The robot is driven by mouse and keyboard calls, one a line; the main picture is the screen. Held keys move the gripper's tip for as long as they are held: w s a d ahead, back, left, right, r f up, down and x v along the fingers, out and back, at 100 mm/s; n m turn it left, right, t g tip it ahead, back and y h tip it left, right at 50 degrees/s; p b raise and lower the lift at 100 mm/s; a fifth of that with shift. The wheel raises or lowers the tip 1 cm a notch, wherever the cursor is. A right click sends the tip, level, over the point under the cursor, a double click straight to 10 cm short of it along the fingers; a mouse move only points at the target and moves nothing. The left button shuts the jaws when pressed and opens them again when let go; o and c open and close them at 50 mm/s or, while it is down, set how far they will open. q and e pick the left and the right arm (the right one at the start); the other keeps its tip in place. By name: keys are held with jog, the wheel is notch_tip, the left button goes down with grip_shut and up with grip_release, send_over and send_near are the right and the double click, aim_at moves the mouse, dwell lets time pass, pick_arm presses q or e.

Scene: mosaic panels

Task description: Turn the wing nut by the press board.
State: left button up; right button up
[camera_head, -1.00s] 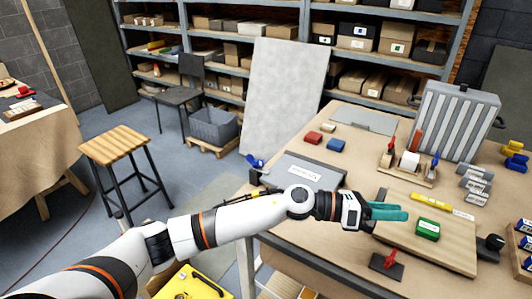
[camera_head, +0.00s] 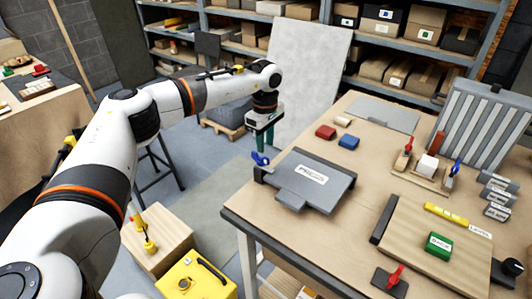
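The grey press board (camera_head: 330,194), with a white label, lies near the left edge of the workbench. A blue wing nut (camera_head: 261,158) stands at its far left corner. My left gripper (camera_head: 264,148) points down with teal fingers just above the blue wing nut. The fingers look slightly apart with nothing between them; whether they touch the nut is hard to tell. My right gripper is out of view.
To the right are a wooden board (camera_head: 430,225) with a green box (camera_head: 439,246), and a red-handled piece (camera_head: 391,280). The bench front between them is clear.

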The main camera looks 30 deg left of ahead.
aim_at(265, 157)
pick_arm(q)
notch_tip(265, 157, down, 5)
jog(key=shift+f+p, duration=0.15)
jog(key=shift+p, duration=0.7)
jog(key=shift+f, duration=0.5)
jog(key=shift+c, duration=0.2)
grip_shut()
